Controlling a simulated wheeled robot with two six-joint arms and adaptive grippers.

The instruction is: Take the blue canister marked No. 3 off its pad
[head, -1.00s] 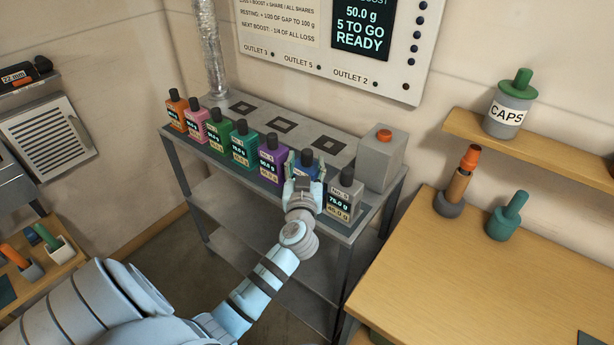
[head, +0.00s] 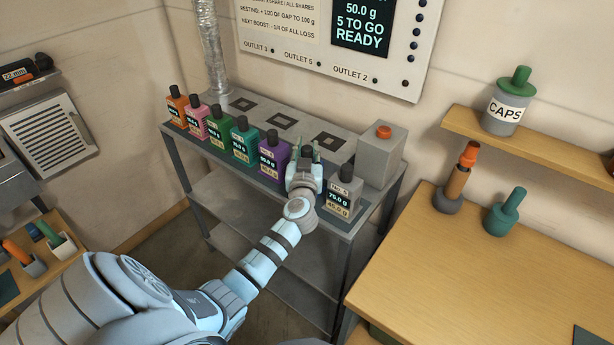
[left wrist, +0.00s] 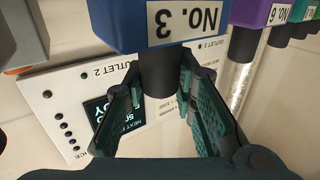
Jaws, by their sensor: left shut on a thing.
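The blue canister marked No. 3 (left wrist: 190,22) fills the top of the left wrist view, upside down there. Its dark neck and cap (left wrist: 160,72) sit between the fingers of my left gripper (left wrist: 158,88), which is shut on it. In the head view my left gripper (head: 304,156) stands over the blue canister's place in the row, between a purple canister (head: 272,158) and a grey one. The hand hides nearly all the blue body there, so I cannot tell whether it touches its pad. My right gripper is in neither view.
The grey canister (head: 341,198) stands close on the right. Green (head: 218,130), teal (head: 243,142), pink and orange canisters stand left. A grey box with an orange button (head: 380,155) is behind right. Square dark-framed pads (head: 282,122) lie behind the row. A wall panel rises behind.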

